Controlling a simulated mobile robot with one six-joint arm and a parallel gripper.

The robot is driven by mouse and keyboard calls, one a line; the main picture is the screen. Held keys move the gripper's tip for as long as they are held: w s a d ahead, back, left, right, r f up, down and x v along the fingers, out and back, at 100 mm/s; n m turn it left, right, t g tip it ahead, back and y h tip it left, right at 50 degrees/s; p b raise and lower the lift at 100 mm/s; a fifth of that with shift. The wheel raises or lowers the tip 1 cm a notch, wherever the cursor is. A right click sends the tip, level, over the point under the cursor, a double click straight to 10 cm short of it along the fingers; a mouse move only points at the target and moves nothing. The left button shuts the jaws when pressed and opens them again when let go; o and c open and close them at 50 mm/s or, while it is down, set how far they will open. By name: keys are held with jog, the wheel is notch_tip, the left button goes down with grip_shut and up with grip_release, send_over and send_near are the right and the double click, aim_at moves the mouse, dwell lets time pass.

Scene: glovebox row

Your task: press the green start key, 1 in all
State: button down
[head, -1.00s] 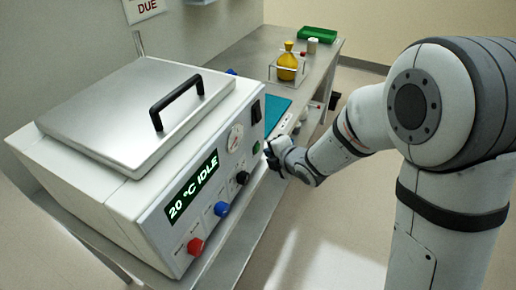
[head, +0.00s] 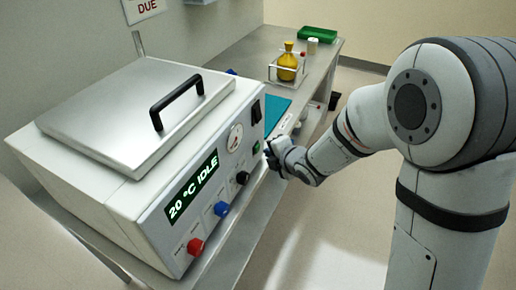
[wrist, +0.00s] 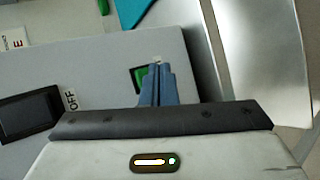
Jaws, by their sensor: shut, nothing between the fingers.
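The green start key (head: 256,147) is a small square on the front panel of a white bath unit (head: 120,192). In the wrist view the green key (wrist: 141,77) shows just left of my fingertips, partly covered by them. My gripper (wrist: 158,68) is shut and empty, its blue-grey fingers pointing at the panel by the key. In the head view my gripper (head: 267,152) is close in front of the panel beside the key. I cannot tell whether the fingertips touch it. The unit's display (head: 193,186) reads "20 °C IDLE".
A black power switch (head: 256,111), a gauge (head: 235,138) and black (head: 242,178), blue (head: 221,209) and red (head: 195,246) knobs sit on the same panel. Behind are a teal mat (head: 277,115), a yellow flask (head: 288,66) and a green tray (head: 318,35). The floor at right is open.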

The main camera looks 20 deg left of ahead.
jog(key=shift+a, duration=0.1)
jog(key=shift+a+b, duration=0.35)
jog(key=shift+b, duration=0.1)
jog(key=shift+a+b, duration=0.35)
jog(key=shift+a, duration=0.1)
dwell(0.7)
jog(key=shift+d, duration=0.9)
jog(key=shift+d, duration=0.1)
jog(key=d, duration=0.4)
jog(key=shift+s+d, duration=0.2)
jog(key=shift+d, duration=0.2)
dwell(0.4)
